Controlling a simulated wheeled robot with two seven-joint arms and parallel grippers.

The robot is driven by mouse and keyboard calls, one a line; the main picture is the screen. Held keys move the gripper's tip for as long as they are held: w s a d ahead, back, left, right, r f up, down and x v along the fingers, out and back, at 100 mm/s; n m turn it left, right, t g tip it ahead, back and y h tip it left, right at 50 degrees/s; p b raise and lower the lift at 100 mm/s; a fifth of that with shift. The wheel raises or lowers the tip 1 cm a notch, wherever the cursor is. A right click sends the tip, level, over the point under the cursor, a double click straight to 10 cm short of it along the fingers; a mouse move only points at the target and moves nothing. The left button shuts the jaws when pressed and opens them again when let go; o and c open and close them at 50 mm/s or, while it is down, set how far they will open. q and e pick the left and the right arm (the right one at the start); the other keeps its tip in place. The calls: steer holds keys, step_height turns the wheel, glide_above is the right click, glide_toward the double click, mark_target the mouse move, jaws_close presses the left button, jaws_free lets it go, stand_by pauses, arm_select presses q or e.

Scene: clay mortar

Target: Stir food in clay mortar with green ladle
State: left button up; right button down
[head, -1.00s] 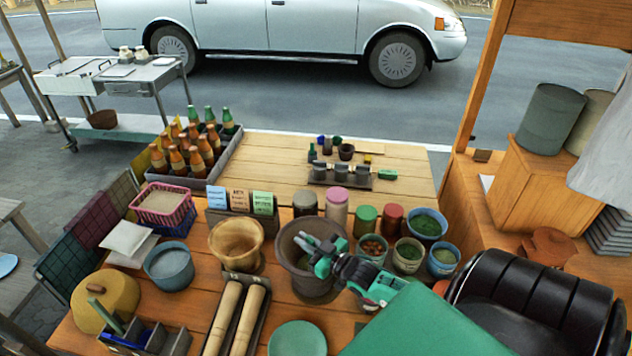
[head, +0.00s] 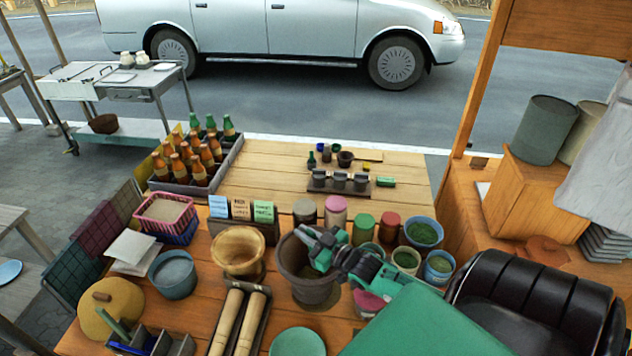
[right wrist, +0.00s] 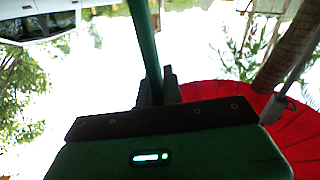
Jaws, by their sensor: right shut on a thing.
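The dark clay mortar (head: 296,286) stands on the wooden table right of a lighter wooden mortar. My right gripper (head: 312,240) is over its opening and covers much of the inside, so the food in it cannot be made out. In the right wrist view the right gripper (right wrist: 158,88) is shut on a thin green handle, that of the green ladle (right wrist: 148,42). The ladle's bowl is not visible, and the head view does not show the ladle clearly. My left gripper is not in view.
The wooden mortar (head: 238,252) stands close on the left. Jars and green-filled bowls (head: 424,232) crowd the right. Two wooden pestles (head: 227,322) lie in a tray in front, beside a green plate (head: 298,342). A bottle crate (head: 195,182) stands farther back.

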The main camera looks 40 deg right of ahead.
step_height(320, 180, up, 10)
steer(key=shift+f, duration=0.15)
stand_by(0.4)
stand_by(0.4)
